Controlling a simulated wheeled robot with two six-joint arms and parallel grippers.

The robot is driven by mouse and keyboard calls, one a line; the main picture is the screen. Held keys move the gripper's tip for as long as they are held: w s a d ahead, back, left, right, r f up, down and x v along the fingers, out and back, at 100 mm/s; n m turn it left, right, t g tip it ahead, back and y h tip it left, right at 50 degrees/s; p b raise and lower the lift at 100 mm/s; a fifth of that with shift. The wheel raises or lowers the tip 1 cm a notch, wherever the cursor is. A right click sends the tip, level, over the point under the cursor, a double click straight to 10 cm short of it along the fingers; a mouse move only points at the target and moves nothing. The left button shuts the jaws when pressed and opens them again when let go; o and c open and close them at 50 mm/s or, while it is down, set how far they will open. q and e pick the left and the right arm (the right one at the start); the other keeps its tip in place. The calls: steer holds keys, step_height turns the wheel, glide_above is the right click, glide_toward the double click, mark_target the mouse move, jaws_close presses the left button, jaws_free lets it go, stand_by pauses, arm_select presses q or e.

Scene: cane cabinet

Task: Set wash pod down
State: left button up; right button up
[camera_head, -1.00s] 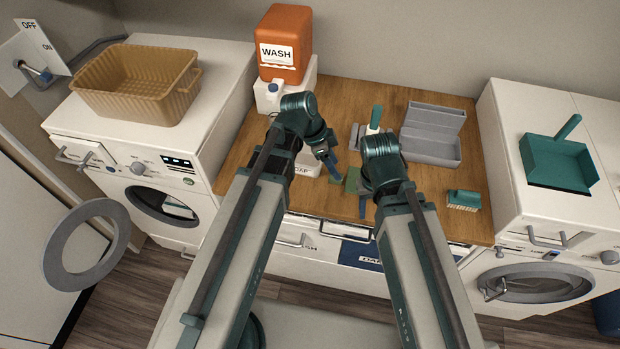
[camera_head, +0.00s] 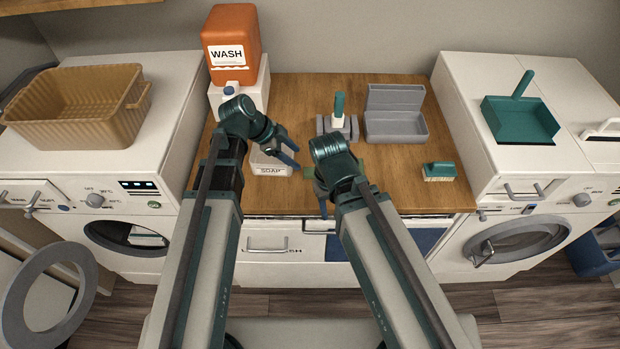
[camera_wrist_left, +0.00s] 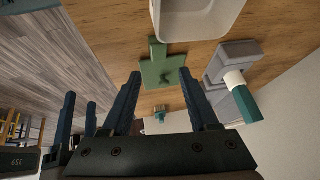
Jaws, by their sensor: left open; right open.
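I cannot make out a wash pod for certain in either view. A flat green piece (camera_wrist_left: 163,72) with a small raised knob lies on the wooden counter (camera_head: 390,180); in the head view it is mostly hidden by my right arm. A white tub marked SOAP (camera_head: 270,167) stands left of it, and its rim shows in the wrist view (camera_wrist_left: 238,20). My left gripper (camera_head: 289,153) is open with nothing seen between its fingers, over the counter by the tub. My right gripper (camera_head: 323,205) is open, low near the counter's front.
An orange WASH container (camera_head: 232,75) stands on a white stand at the back left. A grey case (camera_head: 396,126), a green-handled tool in a grey holder (camera_head: 338,116) and a brush (camera_head: 438,172) are on the counter. A tan basket (camera_head: 75,130) and green dustpan (camera_head: 520,120) sit on the machines.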

mark_target(309, 171)
arm_select(q)
steer(key=b+x, duration=0.2)
steer(key=x, duration=0.1)
steer(key=shift+f, duration=0.3)
steer(key=shift+w+d+f, duration=0.1)
steer(key=shift+d+f, duration=0.05)
steer(key=shift+f, duration=0.05)
steer(key=shift+r, duration=0.1)
arm_select(e)
step_height(309, 171, down, 3)
steer(key=shift+f, duration=0.15)
arm_select(q)
steer(key=b+x, duration=0.4)
steer(key=x, duration=0.1)
steer(key=shift+a+f+b, duration=0.2)
steer(key=shift+a+b, duration=0.15)
steer(key=shift+d+f, duration=0.1)
steer(key=shift+d, duration=0.1)
arm_select(e)
step_height(309, 171, down, 5)
steer(key=shift+r, duration=0.15)
arm_select(q)
jaws_close()
